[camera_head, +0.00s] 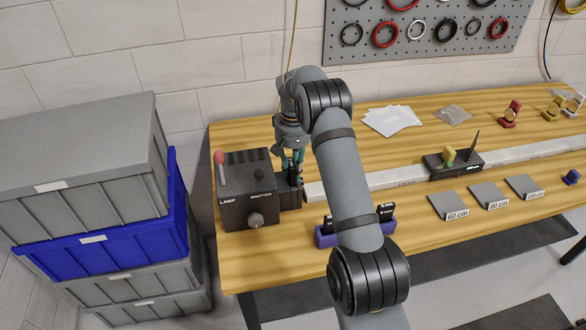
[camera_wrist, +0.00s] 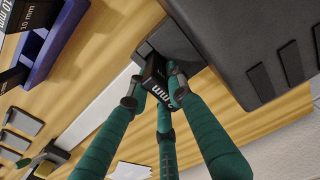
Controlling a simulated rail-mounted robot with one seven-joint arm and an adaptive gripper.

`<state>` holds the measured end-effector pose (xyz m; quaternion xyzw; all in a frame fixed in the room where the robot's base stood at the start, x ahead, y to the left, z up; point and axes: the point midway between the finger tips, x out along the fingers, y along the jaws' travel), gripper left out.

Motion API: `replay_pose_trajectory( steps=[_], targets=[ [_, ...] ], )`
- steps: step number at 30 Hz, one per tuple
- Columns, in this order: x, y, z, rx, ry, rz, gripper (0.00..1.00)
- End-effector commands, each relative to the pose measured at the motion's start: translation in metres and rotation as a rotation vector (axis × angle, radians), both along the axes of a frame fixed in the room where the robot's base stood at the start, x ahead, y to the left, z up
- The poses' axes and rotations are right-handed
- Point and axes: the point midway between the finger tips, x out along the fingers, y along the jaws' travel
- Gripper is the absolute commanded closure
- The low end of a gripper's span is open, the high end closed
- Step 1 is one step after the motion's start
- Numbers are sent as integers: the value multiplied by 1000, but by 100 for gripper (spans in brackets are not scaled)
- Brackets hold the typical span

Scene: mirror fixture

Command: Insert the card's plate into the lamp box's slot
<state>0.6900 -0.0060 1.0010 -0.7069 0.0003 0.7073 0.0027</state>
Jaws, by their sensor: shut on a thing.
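The lamp box (camera_head: 248,205) is a dark box at the left of the bench, with a red-topped lever, a knob and the labels LAMP and SHUTTER. It fills the upper right of the wrist view (camera_wrist: 265,45). A smaller dark block (camera_wrist: 172,42) juts from its side. My gripper (camera_head: 291,160) is beside the box's right side. In the wrist view its teal fingers (camera_wrist: 156,90) are shut on a black card (camera_wrist: 155,71) with white "mm" lettering. The card's far end is at the jutting block; I cannot tell whether its plate is in the slot.
A blue holder (camera_head: 327,238) with other black cards stands in front, partly behind my arm. A pale rail (camera_head: 400,176) runs right along the bench, carrying a dark stand (camera_head: 452,164). Grey distance plates (camera_head: 449,206) lie in front. Stacked crates (camera_head: 90,240) stand left.

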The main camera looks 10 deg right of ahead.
Motion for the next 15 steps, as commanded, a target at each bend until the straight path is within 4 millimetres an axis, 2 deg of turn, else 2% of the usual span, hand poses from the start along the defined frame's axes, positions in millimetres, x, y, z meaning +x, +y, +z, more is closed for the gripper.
replay_pose_trajectory(
  steps=[4,5,15],
  targets=[
    [0,0,-5,0,0,0,100],
    [0,0,-4,0,0,0,80],
    [0,0,-4,0,0,0,60]
  ],
)
